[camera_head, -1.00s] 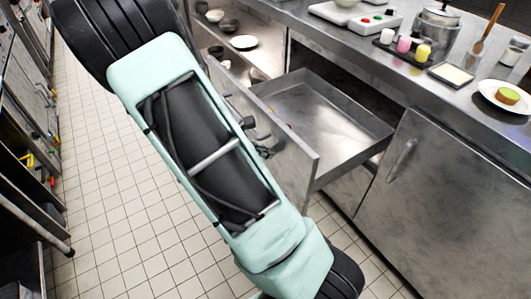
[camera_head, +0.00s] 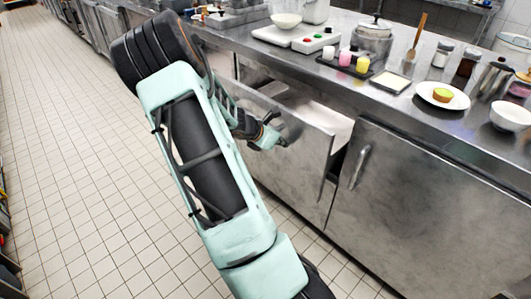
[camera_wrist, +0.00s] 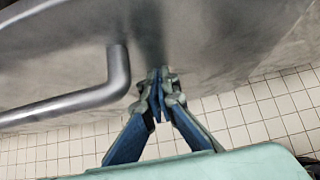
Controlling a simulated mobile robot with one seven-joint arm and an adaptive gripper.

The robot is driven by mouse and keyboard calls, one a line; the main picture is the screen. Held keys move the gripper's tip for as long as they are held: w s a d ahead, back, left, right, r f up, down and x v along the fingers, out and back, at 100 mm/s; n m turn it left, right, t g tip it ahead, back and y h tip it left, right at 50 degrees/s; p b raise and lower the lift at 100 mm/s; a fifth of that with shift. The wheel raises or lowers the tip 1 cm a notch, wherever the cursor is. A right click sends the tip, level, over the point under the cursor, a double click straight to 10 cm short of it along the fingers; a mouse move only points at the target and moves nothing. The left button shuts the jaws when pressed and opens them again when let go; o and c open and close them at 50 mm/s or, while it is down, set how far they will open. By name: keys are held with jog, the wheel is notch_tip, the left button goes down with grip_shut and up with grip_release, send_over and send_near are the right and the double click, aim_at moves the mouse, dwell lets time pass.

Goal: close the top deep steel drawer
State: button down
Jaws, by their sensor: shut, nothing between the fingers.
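My arm hides the drawer's left part in the head view.
A closed steel door with a handle (camera_head: 359,167) is right of the drawer. The tiled floor (camera_head: 80,170) at left is clear.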

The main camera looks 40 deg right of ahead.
jog(key=d+p, duration=0.4)
jog(key=d, duration=0.9)
jog(key=shift+w+d+r, duration=0.15)
jog(key=shift+w+d, duration=0.1)
jog(key=shift+d, duration=0.05)
jog(key=shift+d+r, duration=0.1)
jog(key=shift+d, duration=0.05)
